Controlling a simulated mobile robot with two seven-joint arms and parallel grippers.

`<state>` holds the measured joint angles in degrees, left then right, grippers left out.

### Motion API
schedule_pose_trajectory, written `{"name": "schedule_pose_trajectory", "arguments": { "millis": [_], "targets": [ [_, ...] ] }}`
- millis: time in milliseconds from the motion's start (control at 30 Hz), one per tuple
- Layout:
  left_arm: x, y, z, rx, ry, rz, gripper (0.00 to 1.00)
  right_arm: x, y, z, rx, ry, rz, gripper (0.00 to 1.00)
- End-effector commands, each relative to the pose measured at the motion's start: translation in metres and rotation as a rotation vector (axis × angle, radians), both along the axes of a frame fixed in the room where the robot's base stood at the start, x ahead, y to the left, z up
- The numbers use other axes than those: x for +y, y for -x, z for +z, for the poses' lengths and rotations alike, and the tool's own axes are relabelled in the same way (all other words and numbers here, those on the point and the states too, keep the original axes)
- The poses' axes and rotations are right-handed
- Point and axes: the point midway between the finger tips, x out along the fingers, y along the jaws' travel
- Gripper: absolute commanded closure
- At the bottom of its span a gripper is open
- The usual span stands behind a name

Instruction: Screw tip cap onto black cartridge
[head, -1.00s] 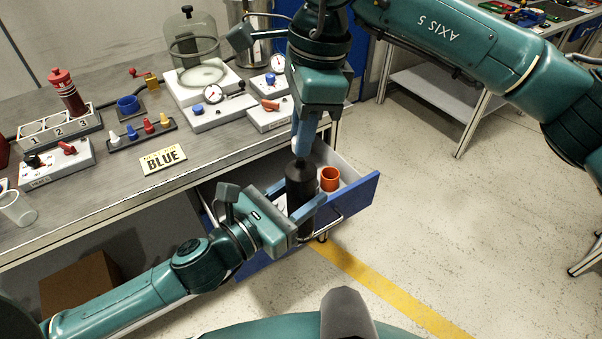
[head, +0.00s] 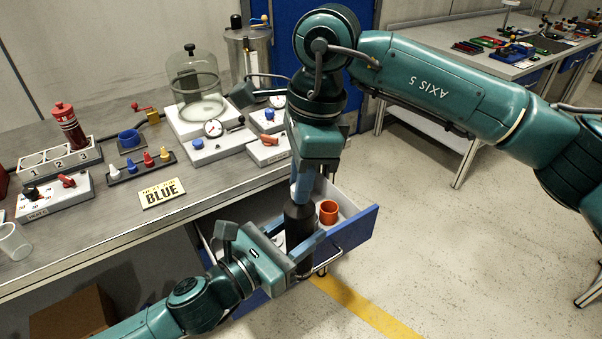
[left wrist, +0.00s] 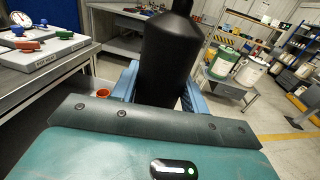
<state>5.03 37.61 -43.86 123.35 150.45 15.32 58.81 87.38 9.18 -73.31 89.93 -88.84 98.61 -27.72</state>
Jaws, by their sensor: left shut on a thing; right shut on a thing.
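The black cartridge (head: 300,222) stands upright, clamped around its body by my left gripper (head: 304,250), over the open drawer. In the left wrist view the cartridge (left wrist: 168,55) rises between the blue fingers, and its top is cut off by the frame edge. My right gripper (head: 302,192) points straight down, directly above the cartridge's top, with its fingers shut. The tip cap is mostly hidden between those fingers; only a small pale patch shows there. I cannot tell whether the cap is seated on the cartridge.
The open blue drawer (head: 355,232) holds an orange cup (head: 328,211). On the bench are a yellow BLUE sign (head: 161,192), a rack of coloured tips (head: 142,167), a numbered holder (head: 60,162) with a red cartridge, and a bell jar (head: 193,85).

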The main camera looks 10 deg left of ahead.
Motion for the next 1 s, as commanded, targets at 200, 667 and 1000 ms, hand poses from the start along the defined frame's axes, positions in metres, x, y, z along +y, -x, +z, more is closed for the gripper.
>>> {"name": "schedule_pose_trajectory", "arguments": {
  "millis": [200, 667, 1000],
  "targets": [
    [0.000, 0.000, 0.001, -0.002, 0.001, -0.001, 1.00, 0.000, 0.000, 0.000, 0.000, 0.000, 0.000, 1.00],
    [0.000, 0.000, 0.001, -0.002, 0.001, -0.001, 1.00, 0.000, 0.000, -0.008, 0.000, 0.001, 0.000, 1.00],
    [0.000, 0.000, 0.001, -0.002, 0.001, -0.001, 1.00, 0.000, 0.000, -0.011, -0.003, 0.001, -0.070, 1.00]
  ]
}}
